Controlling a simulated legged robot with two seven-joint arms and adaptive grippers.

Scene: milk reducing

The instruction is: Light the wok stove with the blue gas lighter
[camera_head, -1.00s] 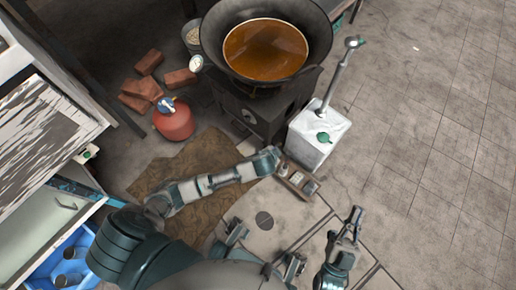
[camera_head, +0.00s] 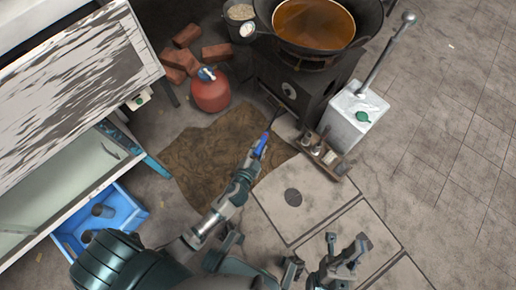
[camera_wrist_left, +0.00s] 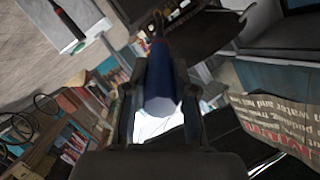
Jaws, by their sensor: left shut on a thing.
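The wok stove (camera_head: 268,72) is a dark metal box at the top of the head view, with a round fitting on its near face. A wok (camera_head: 262,12) holding orange-brown liquid sits on it. My left gripper (camera_head: 257,153) is shut on the blue gas lighter (camera_head: 265,141), whose dark thin tip points up toward the stove, apart from it. The lighter (camera_wrist_left: 162,82) also shows between the fingers in the left wrist view. My right gripper (camera_head: 346,246) is open and empty at the bottom right. No flame is visible under the wok.
A red gas bottle (camera_head: 211,95) stands left of the stove, by several bricks (camera_head: 187,34). A white canister (camera_head: 353,118) with a pump handle and a small wooden caddy (camera_head: 337,165) stand to the right. A brown mat (camera_head: 205,165) lies on the floor.

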